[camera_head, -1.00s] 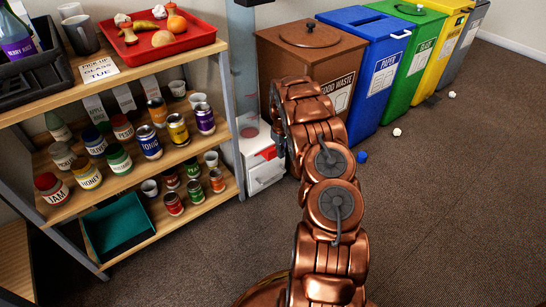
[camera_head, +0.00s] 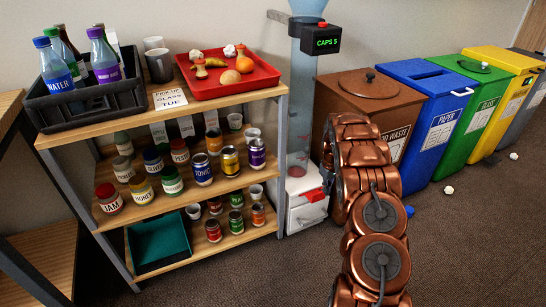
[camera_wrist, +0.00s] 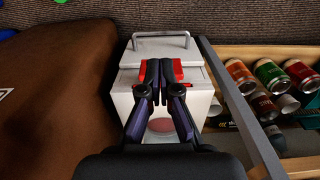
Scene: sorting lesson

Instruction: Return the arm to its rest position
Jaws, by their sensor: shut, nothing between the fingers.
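My copper-coloured arm (camera_head: 375,215) rises at the right of the head view, bent over in front of the brown food waste bin. My gripper (camera_wrist: 160,72) shows in the wrist view with its dark fingers together and nothing held between them. It is over a white box (camera_wrist: 190,105) with a metal handle and red parts, which stands at the end of the shelf. I cannot tell whether the fingers touch the box. In the head view the fingers are mostly hidden by the arm.
The wooden shelf (camera_head: 150,207) with jars, cans, a red tray (camera_head: 262,83) and a black bottle crate (camera_head: 50,113) stands left. A clear column with a "CAPS 5" display (camera_head: 325,41) rises beside it. Bins, including a blue one (camera_head: 455,90), line the wall. Floor right is mostly clear.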

